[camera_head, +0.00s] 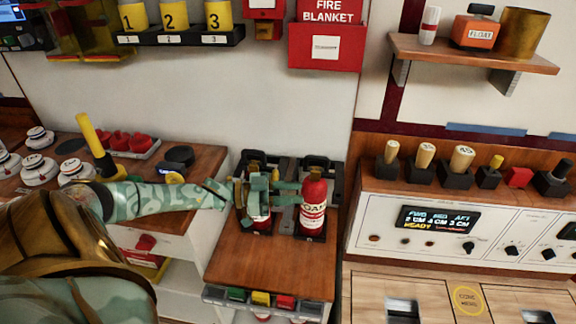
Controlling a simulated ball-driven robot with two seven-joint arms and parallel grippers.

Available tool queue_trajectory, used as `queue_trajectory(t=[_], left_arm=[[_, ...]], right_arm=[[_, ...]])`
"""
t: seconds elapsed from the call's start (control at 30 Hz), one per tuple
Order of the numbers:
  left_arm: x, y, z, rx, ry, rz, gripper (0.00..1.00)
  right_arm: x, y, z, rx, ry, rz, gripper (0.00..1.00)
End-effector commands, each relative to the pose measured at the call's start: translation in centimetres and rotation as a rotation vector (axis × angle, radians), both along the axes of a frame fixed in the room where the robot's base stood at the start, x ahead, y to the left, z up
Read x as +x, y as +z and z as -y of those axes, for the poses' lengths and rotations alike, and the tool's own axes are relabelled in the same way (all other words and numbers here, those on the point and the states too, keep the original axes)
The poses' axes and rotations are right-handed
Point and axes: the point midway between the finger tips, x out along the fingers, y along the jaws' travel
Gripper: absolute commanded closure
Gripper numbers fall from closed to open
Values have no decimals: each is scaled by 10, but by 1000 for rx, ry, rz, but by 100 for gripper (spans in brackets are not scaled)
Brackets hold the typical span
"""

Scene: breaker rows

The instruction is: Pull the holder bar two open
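Two red extinguishers stand upright side by side in black holders at the back of a small wooden counter. The right extinguisher (314,205) shows most of its front and a white label. The left extinguisher (261,212) is largely covered by my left gripper (288,187). This gripper reaches across the left holder from the left, its fingers pointing right, near the left side of the right extinguisher. Whether it touches anything there, and how far its fingers are apart, is unclear. The right black holder (337,185) shows behind its extinguisher; no separate bar is clearly visible. My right gripper is out of view.
The wooden counter (270,268) is clear in front of the extinguishers, with small coloured bins (262,299) along its front edge. A control console (455,230) stands close on the right. A yellow-handled object (92,140) rises behind my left arm.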

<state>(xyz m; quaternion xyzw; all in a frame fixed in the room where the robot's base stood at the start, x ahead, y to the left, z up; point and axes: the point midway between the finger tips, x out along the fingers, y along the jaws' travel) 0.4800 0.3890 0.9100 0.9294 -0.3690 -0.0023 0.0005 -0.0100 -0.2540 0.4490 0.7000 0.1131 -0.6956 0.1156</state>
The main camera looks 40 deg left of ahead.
Motion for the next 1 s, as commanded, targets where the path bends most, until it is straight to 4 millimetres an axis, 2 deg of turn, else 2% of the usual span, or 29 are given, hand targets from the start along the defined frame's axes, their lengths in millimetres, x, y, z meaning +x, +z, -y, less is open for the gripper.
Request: queue_trajectory(t=[0.03,0.1,0.37,0.5,0.7,1.0], left_arm=[[0,15,0,0,-3,6,68],[-2,32,1,-1,-3,5,68],[-43,94,33,-1,-5,1,68],[-71,106,57,-4,-3,0,68],[-98,118,79,-3,-1,1,68],[-109,121,88,-1,0,1,68]], right_arm=[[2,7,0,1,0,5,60],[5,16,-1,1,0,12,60],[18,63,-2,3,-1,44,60],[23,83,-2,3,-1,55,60],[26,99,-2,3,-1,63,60],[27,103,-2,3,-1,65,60]])
